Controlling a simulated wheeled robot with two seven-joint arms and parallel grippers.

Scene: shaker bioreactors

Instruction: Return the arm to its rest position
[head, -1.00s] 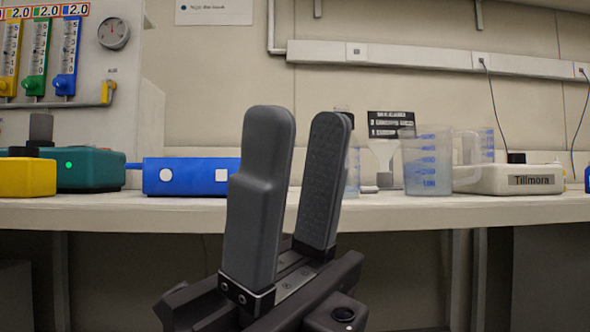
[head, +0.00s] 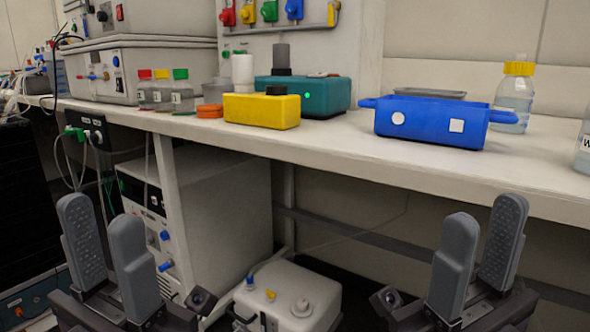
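My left gripper (head: 106,248) is at the lower left of the head view. Its two grey fingers point up, stand apart and hold nothing. My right gripper (head: 480,250) is at the lower right, below the front edge of the bench. Its grey fingers also stand apart with nothing between them. Both grippers are clear of the bench and of the things on it.
A white bench (head: 375,155) crosses the view. On it are a blue tub (head: 433,121), a teal device (head: 325,97), a yellow box (head: 261,110), a bottle with yellow cap (head: 515,95) and a grey-white instrument (head: 150,78). White units stand below (head: 225,210), (head: 290,295).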

